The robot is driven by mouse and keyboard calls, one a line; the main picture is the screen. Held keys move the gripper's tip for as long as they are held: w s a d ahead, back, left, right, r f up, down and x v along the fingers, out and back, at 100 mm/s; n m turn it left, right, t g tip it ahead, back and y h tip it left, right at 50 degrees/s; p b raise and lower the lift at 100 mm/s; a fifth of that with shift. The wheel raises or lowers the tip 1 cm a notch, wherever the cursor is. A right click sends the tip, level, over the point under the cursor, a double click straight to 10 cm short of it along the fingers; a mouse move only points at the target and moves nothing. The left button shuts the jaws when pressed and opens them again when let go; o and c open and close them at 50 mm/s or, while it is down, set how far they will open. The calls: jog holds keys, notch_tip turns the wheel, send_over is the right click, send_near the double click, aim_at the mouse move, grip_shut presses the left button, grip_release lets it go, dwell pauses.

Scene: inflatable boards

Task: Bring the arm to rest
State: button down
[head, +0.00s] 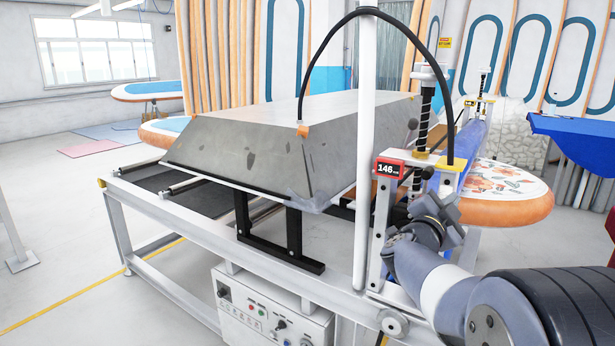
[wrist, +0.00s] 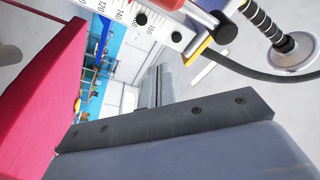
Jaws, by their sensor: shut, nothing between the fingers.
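My arm comes in from the lower right of the head view and folds up beside the machine frame. My gripper (head: 437,207) is at its end, close in the picture to the post with the red 146 display (head: 389,169). I cannot tell the gap between them.
The white machine frame (head: 180,222) carries a large grey block (head: 240,140). A black hose (head: 320,40) arches over it. A control box (head: 270,310) sits below. A ruler scale (wrist: 130,15) and a red panel (wrist: 40,90) are close in the wrist view.

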jog(key=shift+s+d+r+n, duration=0.2)
jog(key=shift+r+n, duration=0.25)
jog(key=shift+n, duration=0.15)
jog(key=shift+a+f, duration=0.1)
jog(key=shift+f, duration=0.05)
